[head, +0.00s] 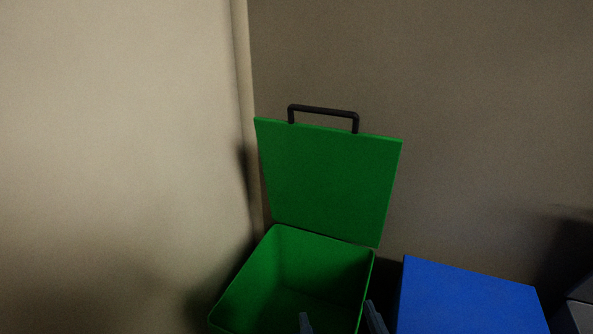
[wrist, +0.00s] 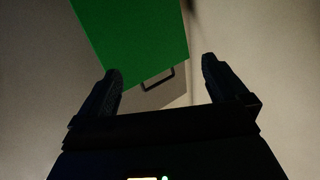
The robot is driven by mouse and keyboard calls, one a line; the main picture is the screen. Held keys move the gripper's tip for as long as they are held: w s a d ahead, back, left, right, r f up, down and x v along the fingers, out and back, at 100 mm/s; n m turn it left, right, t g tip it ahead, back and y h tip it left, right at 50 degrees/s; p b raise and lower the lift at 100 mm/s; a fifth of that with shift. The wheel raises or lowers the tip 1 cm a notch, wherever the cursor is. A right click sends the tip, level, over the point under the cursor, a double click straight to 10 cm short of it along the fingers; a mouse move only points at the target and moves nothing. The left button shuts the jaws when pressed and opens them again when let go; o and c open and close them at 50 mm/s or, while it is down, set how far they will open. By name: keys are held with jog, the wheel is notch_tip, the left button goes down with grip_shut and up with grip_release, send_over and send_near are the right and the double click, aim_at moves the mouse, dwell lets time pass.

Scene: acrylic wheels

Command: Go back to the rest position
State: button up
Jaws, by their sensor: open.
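My gripper (head: 338,320) shows at the bottom edge of the head view, its two fingertips in front of the lower right part of a green bin (head: 246,292). In the wrist view my gripper (wrist: 163,76) is open, with nothing between its fingers. The bin's green lid (head: 330,185) stands up, open, with a black handle (head: 323,110) on its top edge. The lid also shows in the wrist view (wrist: 135,38), beyond the fingers, with its handle (wrist: 158,80) between them. The rest of my arm is hidden from the head view.
A blue box or lid (head: 470,298) stands right of the green bin. A grey object (head: 580,310) shows at the far right edge. A light wall (head: 110,150) rises on the left and a darker wall (head: 450,120) behind the bin; they meet in a corner.

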jog(key=s+d+f+g+b, duration=0.15)
jog(key=s+d+f, duration=0.25)
jog(key=s, duration=0.4)
jog(key=s+d+f+b, duration=0.3)
jog(key=s+d+f, duration=0.15)
jog(key=s, duration=0.25)
jog(key=s+d+r+m+g+h+b, duration=0.1)
jog(key=s+d+h+b, duration=0.15)
jog(key=s, duration=0.55)
jog(key=s+d+r+m+h+b, duration=0.1)
jog(key=s+d+b, duration=0.25)
jog(key=s, duration=0.55)
notch_tip(320, 180, up, 16)
jog(key=p, duration=1.6)
jog(key=shift+w+d+r+p, duration=0.15)
jog(key=shift+w+d+p, duration=0.15)
jog(key=shift+w, duration=0.1)
jog(key=shift+c, duration=0.5)
